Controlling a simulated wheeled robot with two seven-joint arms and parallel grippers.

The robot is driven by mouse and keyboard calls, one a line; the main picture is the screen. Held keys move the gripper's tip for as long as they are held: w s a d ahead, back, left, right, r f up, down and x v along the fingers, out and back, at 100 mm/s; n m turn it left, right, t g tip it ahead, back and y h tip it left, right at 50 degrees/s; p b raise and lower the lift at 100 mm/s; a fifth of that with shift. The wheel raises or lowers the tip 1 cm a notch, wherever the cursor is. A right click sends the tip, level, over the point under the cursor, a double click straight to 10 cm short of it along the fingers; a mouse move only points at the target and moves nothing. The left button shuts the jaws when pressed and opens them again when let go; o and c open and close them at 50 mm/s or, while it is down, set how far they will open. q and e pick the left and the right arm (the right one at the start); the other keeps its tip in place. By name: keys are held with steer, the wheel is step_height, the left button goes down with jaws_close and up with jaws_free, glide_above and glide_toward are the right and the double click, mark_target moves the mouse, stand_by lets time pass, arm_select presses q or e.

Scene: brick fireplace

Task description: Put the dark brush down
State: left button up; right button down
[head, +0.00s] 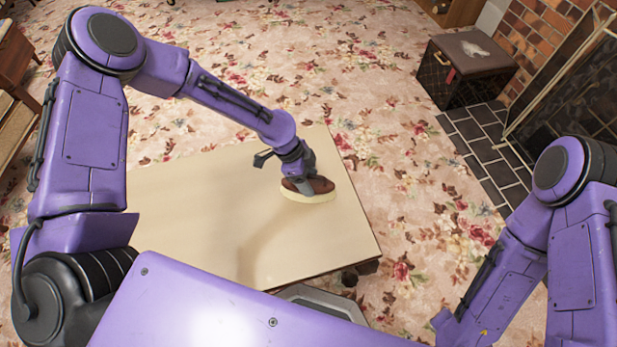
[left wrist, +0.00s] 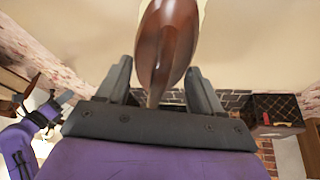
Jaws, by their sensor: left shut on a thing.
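The dark brush (head: 320,186) has a red-brown back and a pale bristle edge below. It is at the right part of the beige tabletop (head: 200,210), bristles down. I cannot tell whether the bristles touch the top. My left gripper (head: 297,180) is shut on the brush from above. In the left wrist view the glossy brown brush (left wrist: 168,48) stands between the two grey fingers (left wrist: 160,85). My right gripper is outside the head view; a small dark gripper-like part (left wrist: 48,110) of my right arm shows at the left of the left wrist view, its jaws unclear.
The table around the brush is bare. Flowered carpet (head: 390,110) surrounds the table. A dark box (head: 450,85) stands by the brick fireplace (head: 550,35) at the upper right, beside dark hearth tiles (head: 485,150). Wooden furniture (head: 12,60) stands at the left edge.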

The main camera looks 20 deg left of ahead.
arm_select(q)
steer(key=o, duration=1.2)
steer(key=shift+f, duration=0.1)
steer(key=shift+r, duration=0.4)
steer(key=p+v, duration=0.2)
steer(key=v, duration=0.9)
steer(key=shift+a+r, duration=0.2)
steer(key=shift+r, duration=0.05)
steer(key=shift+s, duration=0.1)
